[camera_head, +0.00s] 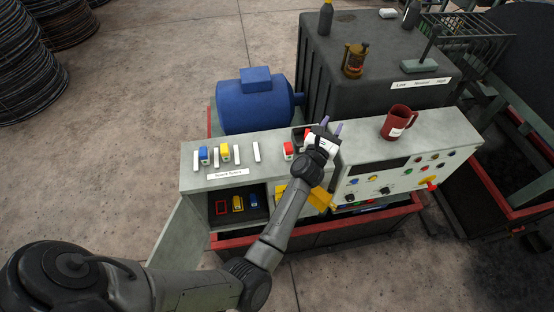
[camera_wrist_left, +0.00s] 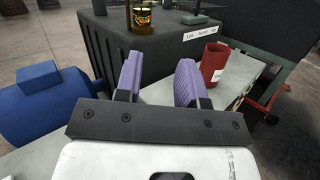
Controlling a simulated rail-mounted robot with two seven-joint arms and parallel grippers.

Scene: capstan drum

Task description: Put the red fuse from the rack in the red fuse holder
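The red fuse (camera_head: 288,149) stands on the console top, right of the blue fuse (camera_head: 204,155) and yellow fuse (camera_head: 225,152) among white dividers. The red fuse holder (camera_head: 221,208) shows as an empty red outline in the open compartment below, left of a yellow piece (camera_head: 238,203) and a blue piece (camera_head: 253,201). My left gripper (camera_head: 331,125) is above the console, right of the red fuse and apart from it. In the left wrist view its purple fingers (camera_wrist_left: 158,84) are spread with nothing between them. My right gripper is not in view.
A red mug (camera_head: 397,122) stands on the console top, right of my left gripper. A blue motor (camera_head: 254,104) and a dark cabinet (camera_head: 372,65) with a lantern-like item (camera_head: 355,60) stand behind. An open door (camera_head: 180,236) hangs at the compartment's left.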

